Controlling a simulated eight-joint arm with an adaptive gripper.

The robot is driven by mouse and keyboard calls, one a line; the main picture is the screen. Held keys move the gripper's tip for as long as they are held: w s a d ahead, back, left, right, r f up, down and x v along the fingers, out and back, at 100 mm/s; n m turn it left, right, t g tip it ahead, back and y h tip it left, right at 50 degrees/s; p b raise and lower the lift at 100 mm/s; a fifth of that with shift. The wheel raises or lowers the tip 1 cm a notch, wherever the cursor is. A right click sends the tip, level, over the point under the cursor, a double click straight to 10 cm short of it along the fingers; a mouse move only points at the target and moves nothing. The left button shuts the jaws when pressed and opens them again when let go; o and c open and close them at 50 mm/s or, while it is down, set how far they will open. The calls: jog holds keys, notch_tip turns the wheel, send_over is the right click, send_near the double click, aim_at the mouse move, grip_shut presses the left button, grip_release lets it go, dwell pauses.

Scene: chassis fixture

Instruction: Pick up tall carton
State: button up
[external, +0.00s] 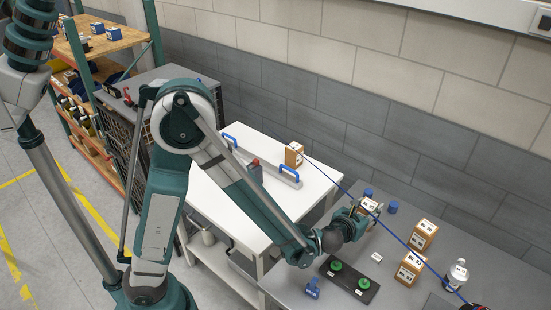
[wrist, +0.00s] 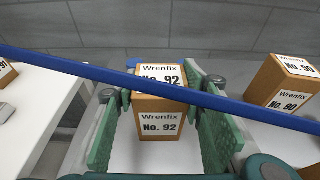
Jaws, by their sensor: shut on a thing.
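My gripper (external: 363,213) is over the grey table, with its fingers on both sides of a brown carton (external: 371,205) with white labels. In the wrist view my gripper (wrist: 160,112) has its green fingers against the left and right sides of this carton (wrist: 157,133). The carton's labels read "Wrenfix No. 92". It looks upright, and a blue cable crosses in front of its upper part in the wrist view. I cannot tell whether its base touches the table.
The blue cable (external: 407,244) runs across the grey table area. Two cartons (external: 423,235) (external: 410,267) stand to the right, one labelled No. 90 (wrist: 284,88). Another carton (external: 293,155) stands on the white table. A black plate with green knobs (external: 350,279) lies in front.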

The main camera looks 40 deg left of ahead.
jog(key=shift+r, duration=0.1)
jog(key=shift+r+p, duration=1.4)
jog(key=shift+r, duration=3.5)
jog(key=shift+r, duration=0.15)
